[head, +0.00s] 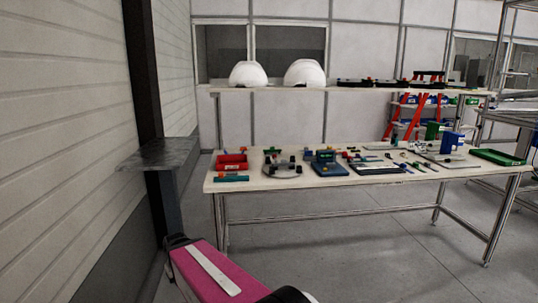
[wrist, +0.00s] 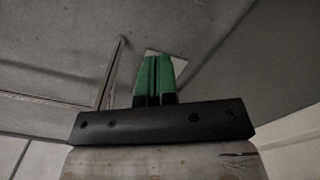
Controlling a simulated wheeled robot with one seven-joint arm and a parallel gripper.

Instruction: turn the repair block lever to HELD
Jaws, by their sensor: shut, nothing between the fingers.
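My gripper (wrist: 158,60) shows in the wrist view with its two green fingers side by side and closed together, with nothing between them. It does not show in the head view, where only a magenta part of my arm is at the bottom. The repair block and its lever cannot be picked out for certain. A blue block with a green part on top (head: 327,168) stands at the front middle of the workbench (head: 400,187) in the head view. It is too small to read a lever position or any lettering. My gripper is away from the bench items.
A red bin (head: 232,163) stands at the bench's left end and a green tray (head: 498,157) at its right. Two white helmet shells (head: 304,74) sit on the shelf behind. A dark post with a grey plate (head: 160,153) stands at left. Floor before the bench is clear.

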